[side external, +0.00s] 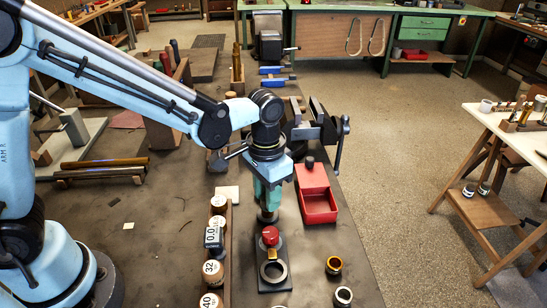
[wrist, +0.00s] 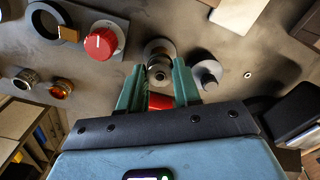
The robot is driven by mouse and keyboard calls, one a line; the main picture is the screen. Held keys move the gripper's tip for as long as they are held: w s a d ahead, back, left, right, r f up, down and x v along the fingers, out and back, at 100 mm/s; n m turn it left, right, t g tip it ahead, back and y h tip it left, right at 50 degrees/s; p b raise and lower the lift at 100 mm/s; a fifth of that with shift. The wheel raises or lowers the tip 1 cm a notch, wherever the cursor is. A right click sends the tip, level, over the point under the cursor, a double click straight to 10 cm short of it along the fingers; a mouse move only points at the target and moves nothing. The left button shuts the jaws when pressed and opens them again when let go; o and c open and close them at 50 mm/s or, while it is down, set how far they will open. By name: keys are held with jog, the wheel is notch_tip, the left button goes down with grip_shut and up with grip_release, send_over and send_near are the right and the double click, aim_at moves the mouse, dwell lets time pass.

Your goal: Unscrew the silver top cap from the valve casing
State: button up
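My gripper (side external: 268,192) points straight down over the bench, just behind the red-knobbed fixture. In the wrist view its two green fingers (wrist: 160,75) stand apart on either side of a small silver-grey cylinder (wrist: 159,66), with a little room seen at its sides. This cylinder looks like the valve casing with its silver cap, standing upright on a round base (wrist: 155,45). The seam between cap and casing is too small to make out. In the side view the fingers hide most of the piece; only its dark base (side external: 267,215) shows below them.
A fixture with a red knob (side external: 270,236) and a metal ring (side external: 273,272) stands in front. A red tray (side external: 319,206) lies close to the right. Brass (side external: 334,265) and silver rings (side external: 343,297) stand at front right. Labelled jars (side external: 212,271) line the left; a vise (side external: 318,125) stands behind.

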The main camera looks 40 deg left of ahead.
grip_shut()
jog(key=n, duration=0.4)
jog(key=n, duration=0.2)
jog(key=shift+n, duration=1)
jog(key=n, duration=0.3)
jog(key=shift+n, duration=0.5)
